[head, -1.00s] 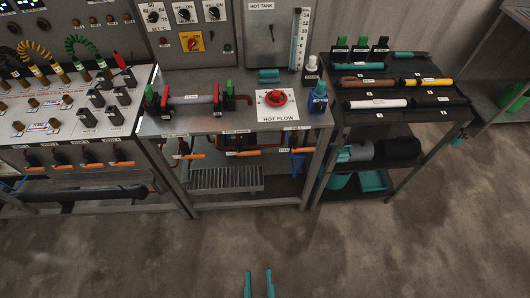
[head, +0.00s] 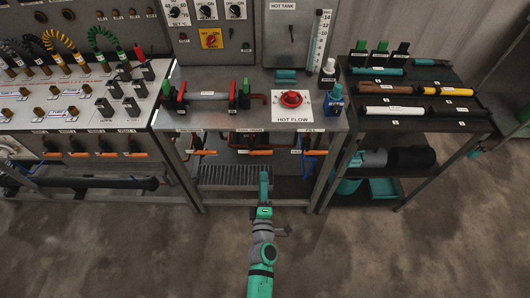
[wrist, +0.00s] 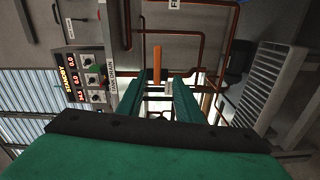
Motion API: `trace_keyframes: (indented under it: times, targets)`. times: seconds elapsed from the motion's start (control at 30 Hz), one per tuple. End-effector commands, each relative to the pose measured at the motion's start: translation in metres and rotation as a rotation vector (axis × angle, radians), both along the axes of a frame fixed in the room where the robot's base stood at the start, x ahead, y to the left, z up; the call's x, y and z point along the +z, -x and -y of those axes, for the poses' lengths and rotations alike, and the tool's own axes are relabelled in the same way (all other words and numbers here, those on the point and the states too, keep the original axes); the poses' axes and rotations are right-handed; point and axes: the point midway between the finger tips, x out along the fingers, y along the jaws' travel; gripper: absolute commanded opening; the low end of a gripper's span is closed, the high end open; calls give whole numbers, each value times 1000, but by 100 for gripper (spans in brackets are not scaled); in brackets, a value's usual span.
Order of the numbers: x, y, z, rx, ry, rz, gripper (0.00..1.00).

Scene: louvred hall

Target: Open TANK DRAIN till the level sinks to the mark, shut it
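The TANK DRAIN handle (head: 258,152) is an orange lever under the front edge of the middle bench. It lies crosswise in the head view. In the wrist view the orange handle (wrist: 157,64) stands upright in the picture, just beyond and between my fingertips. The TANK DRAIN label (wrist: 112,78) is to its left there. My gripper (wrist: 158,80) is open, with a clear gap between its teal fingers. In the head view my gripper (head: 264,178) is in front of the bench, below the lever. The level scale (head: 318,42) is beside the HOT TANK panel (head: 290,30); its level and mark are too small to read.
Other orange levers hang left (head: 203,152) and right (head: 315,152) of the drain lever. Copper pipes (wrist: 205,32) run close around the handle. A slatted grate (head: 235,176) sits below the bench. A red HOT FLOW knob (head: 291,99) is on top. The floor in front is open.

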Motion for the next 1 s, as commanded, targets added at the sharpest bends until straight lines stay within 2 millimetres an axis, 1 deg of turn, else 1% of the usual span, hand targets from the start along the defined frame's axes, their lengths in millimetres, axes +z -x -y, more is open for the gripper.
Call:
trace_keyframes:
  times: [0.03,0.1,0.23,0.37,0.47,0.9,1.0]
  targets:
    - [2,-12,3,-1,38,6,33]
    - [3,-23,6,-1,80,10,33]
    - [4,-33,8,-2,119,13,33]
    - [4,-41,9,-2,122,13,33]
    - [4,-51,8,-1,121,13,33]
    - [5,-103,10,-4,118,14,33]
    - [4,-112,10,-4,117,12,33]
